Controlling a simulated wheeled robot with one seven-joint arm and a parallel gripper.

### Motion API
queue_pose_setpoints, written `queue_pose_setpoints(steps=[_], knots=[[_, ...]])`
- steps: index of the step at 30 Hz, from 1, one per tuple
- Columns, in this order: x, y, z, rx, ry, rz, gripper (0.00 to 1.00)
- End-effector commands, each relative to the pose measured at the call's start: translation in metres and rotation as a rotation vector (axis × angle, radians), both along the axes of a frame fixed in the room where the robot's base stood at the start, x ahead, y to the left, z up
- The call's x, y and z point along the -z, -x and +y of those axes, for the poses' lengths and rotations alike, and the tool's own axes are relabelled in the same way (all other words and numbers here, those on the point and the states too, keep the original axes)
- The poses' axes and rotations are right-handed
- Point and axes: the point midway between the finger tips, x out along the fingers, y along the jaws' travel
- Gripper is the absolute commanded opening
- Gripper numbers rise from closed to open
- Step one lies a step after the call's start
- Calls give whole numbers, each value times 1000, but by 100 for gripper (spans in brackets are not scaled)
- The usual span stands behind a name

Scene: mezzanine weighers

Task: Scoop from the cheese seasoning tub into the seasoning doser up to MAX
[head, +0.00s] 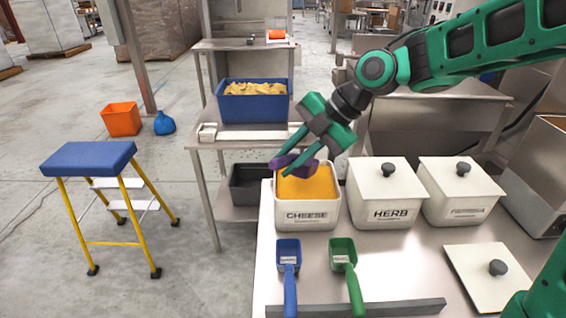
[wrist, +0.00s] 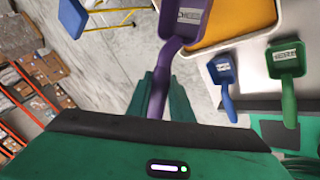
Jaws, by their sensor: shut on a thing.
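The cheese tub (head: 307,216) is white, open and labelled CHEESE, with orange-yellow seasoning (head: 310,186) inside. My gripper (head: 307,150) is above the tub's back left part, shut on the handle of a purple scoop (head: 284,162). In the wrist view the purple scoop (wrist: 183,20) is held out by its handle between the fingers (wrist: 162,95), beside the tub's edge. Its bowl shows a label and no visible powder. The tub's seasoning also shows in the wrist view (wrist: 235,18). I cannot make out the seasoning doser in these views.
A blue scoop (head: 289,256) and a green scoop (head: 344,256) lie in front of the tub. Lidded tubs, HERB (head: 383,205) and another (head: 462,200), stand to its right. A loose lid (head: 492,275) lies at front right. A blue crate of chips (head: 252,105) stands behind.

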Motion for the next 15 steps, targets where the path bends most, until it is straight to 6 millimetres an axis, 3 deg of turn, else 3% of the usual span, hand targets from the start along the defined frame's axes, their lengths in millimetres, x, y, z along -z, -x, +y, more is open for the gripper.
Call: queue_pose_setpoints(steps=[10,15], knots=[[1,-18,-12,3,-143,225,0],[15,-17,-12,1,-139,219,0]])
